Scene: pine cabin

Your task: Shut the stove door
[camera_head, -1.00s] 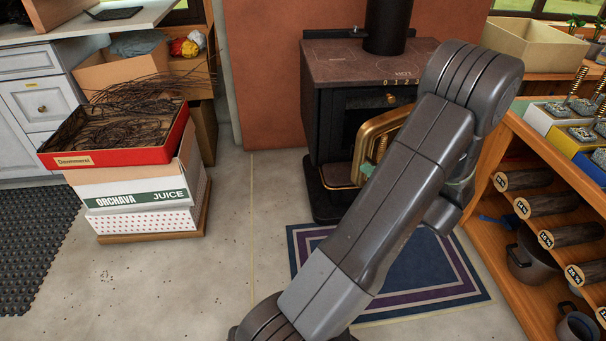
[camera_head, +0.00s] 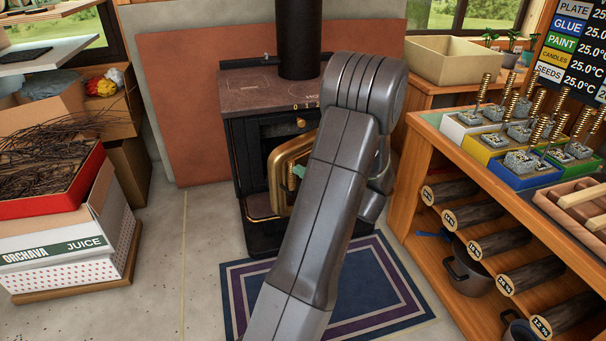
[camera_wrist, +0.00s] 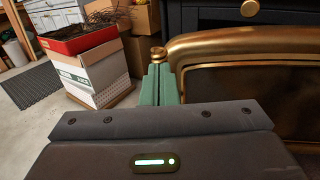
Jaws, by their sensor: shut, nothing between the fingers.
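The black stove (camera_head: 245,150) stands against the red-brown wall panel, with a dark top and a flue pipe. Its brass-framed door (camera_head: 277,168) is open and stands out from the stove front, partly hidden behind my arm. In the wrist view the door's brass frame (camera_wrist: 225,40) and dark pane fill the right side. My gripper (camera_wrist: 160,84) has its green fingers closed together and empty, just left of the door's frame edge. I cannot tell whether they touch it. A small green part of the gripper shows by the door in the head view (camera_head: 298,171).
A patterned rug (camera_head: 240,295) lies before the stove. A wooden shelf unit (camera_head: 415,160) with logs and pots stands close on the right. Stacked boxes (camera_head: 70,250) with a red tray of twigs stand left, with clear floor between them and the stove.

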